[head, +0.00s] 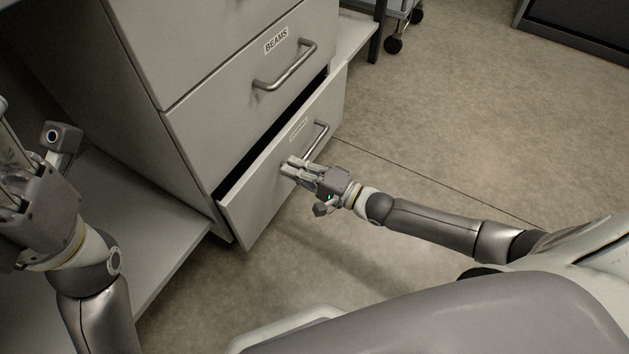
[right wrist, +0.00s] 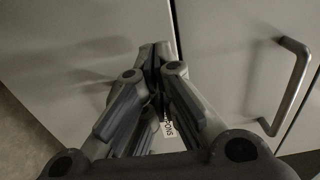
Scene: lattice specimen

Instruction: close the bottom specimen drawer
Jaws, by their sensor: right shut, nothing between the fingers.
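The bottom specimen drawer (head: 258,200) stands partly open, with a dark gap along the top of its front. It has a bar handle (head: 321,139) and a small label, too blurred to read in the head view. My right gripper (head: 287,166) is shut and empty, its fingertips at the drawer front just left of the handle. I cannot tell whether they touch it. In the right wrist view the shut fingers (right wrist: 154,60) point at pale panels and partly cover a label (right wrist: 168,129). My left gripper (head: 12,150) is at the left edge, partly cut off.
The drawer above, labelled BEAMS (head: 240,110), is shut and has its own bar handle (head: 287,68). A pale low shelf (head: 150,225) lies left of the open drawer. A wheeled cart (head: 400,25) stands at the back. The floor (head: 450,120) to the right is clear.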

